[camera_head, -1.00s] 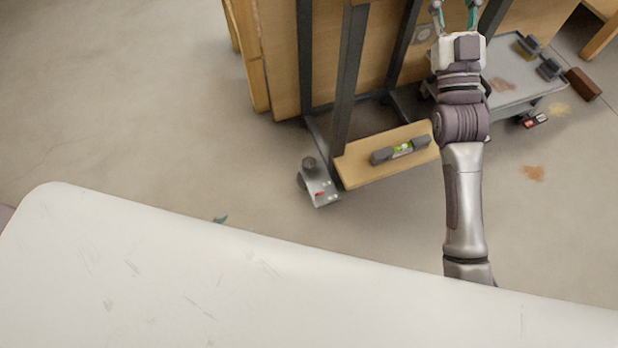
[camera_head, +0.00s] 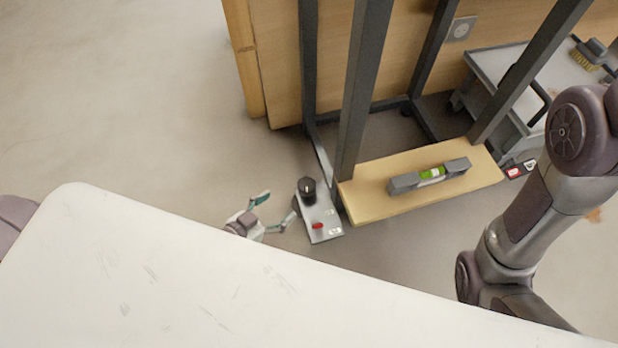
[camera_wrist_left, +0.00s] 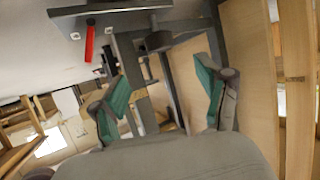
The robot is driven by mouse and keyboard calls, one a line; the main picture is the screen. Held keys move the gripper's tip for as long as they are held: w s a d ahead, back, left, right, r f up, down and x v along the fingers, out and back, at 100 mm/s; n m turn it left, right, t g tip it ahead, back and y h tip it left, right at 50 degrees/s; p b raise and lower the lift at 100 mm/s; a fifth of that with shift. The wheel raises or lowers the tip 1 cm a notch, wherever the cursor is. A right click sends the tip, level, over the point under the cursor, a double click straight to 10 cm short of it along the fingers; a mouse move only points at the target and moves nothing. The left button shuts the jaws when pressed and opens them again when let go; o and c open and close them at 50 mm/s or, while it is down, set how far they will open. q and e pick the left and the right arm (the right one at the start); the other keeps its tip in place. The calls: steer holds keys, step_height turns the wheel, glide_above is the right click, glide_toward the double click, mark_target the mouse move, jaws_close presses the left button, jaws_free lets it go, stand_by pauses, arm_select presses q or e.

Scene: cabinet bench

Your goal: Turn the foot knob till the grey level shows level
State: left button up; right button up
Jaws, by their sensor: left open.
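The grey level (camera_head: 405,184) with a yellow-green vial lies on a wooden board low in the frame; its bubble is too small to read. The black foot knob (camera_head: 307,188) stands upright on a grey foot plate (camera_head: 322,218) at the board's left. My left gripper (camera_head: 279,210) is open and empty, just left of the plate, its fingers pointing towards the plate and knob. In the left wrist view the open fingers (camera_wrist_left: 163,92) show with a dark round part, likely the knob (camera_wrist_left: 159,41), beyond and between them. My right gripper is outside the view.
Dark steel posts (camera_head: 362,85) rise behind the knob and board. A red piece (camera_head: 317,226) sits on the foot plate. The white surface (camera_head: 170,280) fills the front. A grey cart (camera_head: 500,65) with a brush stands back right. Floor left of the frame is clear.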

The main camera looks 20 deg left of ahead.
mark_target(301, 189)
arm_select(q)
steer(key=x, duration=1.2)
steer(key=shift+f, duration=0.1)
steer(key=c, duration=1.2)
steer(key=shift+f+m+h+b, duration=0.15)
steer(key=shift+m+h+b, duration=0.25)
steer(key=shift+b, duration=0.05)
